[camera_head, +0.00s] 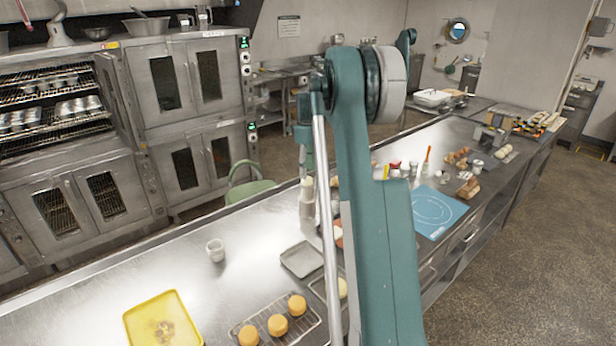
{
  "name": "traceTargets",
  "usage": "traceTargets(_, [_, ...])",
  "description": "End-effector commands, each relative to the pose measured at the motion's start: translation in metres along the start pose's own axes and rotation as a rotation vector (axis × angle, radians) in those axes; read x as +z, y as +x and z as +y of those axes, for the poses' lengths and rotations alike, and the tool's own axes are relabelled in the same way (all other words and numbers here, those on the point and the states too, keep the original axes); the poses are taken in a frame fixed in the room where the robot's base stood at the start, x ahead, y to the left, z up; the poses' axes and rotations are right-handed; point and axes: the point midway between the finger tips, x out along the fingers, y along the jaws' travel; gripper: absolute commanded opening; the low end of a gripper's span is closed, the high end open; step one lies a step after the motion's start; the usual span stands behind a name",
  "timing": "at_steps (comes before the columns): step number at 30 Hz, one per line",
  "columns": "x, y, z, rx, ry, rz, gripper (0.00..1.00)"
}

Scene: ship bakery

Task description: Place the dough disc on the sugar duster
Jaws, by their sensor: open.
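I cannot pick out the dough disc for certain. A pale rounded piece (342,288) shows at the edge of my arm, partly hidden, on a dark tray; I cannot tell if it is the disc. I cannot tell which item is the sugar duster. A small red-topped container (394,170) stands among several small containers right of my arm, beyond the blue mat. My teal arm fills the middle of the view and covers part of the counter. My gripper is not visible.
Ovens (190,150) stand behind.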

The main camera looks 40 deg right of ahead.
Motion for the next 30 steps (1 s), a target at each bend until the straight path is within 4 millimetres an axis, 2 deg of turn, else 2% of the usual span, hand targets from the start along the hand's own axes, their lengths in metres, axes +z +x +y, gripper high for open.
traceTargets(6, [0.000, -0.037, 0.000, 0.000, 0.000, 0.000, 0.44])
traceTargets(15, [0.000, -0.071, 0.000, 0.000, 0.000, 0.000, 0.44])
traceTargets(30, [0.000, -0.078, 0.000, 0.000, 0.000, 0.000, 0.44])
